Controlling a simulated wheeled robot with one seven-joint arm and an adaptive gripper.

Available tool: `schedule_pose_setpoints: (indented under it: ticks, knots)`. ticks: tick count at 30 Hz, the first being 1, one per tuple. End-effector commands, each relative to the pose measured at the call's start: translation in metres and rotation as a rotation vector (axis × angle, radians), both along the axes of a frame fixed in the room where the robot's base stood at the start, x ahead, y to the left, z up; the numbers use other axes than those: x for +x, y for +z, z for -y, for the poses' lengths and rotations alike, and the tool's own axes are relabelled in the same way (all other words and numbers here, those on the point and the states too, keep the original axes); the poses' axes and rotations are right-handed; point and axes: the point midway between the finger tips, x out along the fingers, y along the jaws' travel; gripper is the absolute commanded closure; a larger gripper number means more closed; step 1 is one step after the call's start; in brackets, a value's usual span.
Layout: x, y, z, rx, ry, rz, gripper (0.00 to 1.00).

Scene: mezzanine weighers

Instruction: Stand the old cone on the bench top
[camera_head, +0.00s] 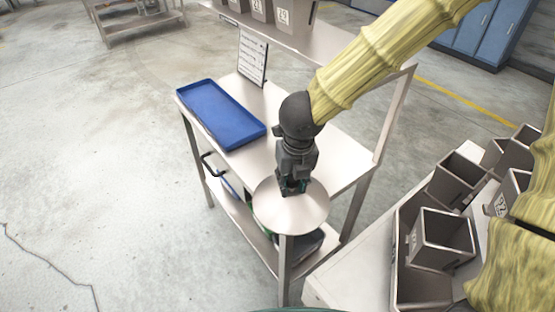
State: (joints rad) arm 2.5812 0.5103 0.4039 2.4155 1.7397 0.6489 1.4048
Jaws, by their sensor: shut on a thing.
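The old cone (278,214) is a shallow, round, pale metal piece with its broad face up. My gripper (291,188) comes down from above and is shut on the middle of the cone; the fingertips are dark and small, so the grip is hard to make out. The bench top (340,165) is pale bare metal. In this view the cone covers the bench's near corner. I cannot tell whether it touches the top or hangs above it.
A blue tray (222,114) lies on the bench's left part. A printed sheet (252,57) stands behind it, and a raised shelf (300,40) holds grey bins. Grey hoppers (441,240) stand at the lower right. Bare bench top shows between tray and right edge.

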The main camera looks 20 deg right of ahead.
Motion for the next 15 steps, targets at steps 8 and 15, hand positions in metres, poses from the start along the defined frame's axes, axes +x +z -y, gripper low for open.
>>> schedule_pose_setpoints:
  ticks: [8, 15]
  knots:
    - [0.054, -0.002, 0.004, 0.000, -0.001, 0.000, 1.00]
    - [0.101, -0.007, 0.010, -0.001, -0.002, 0.000, 1.00]
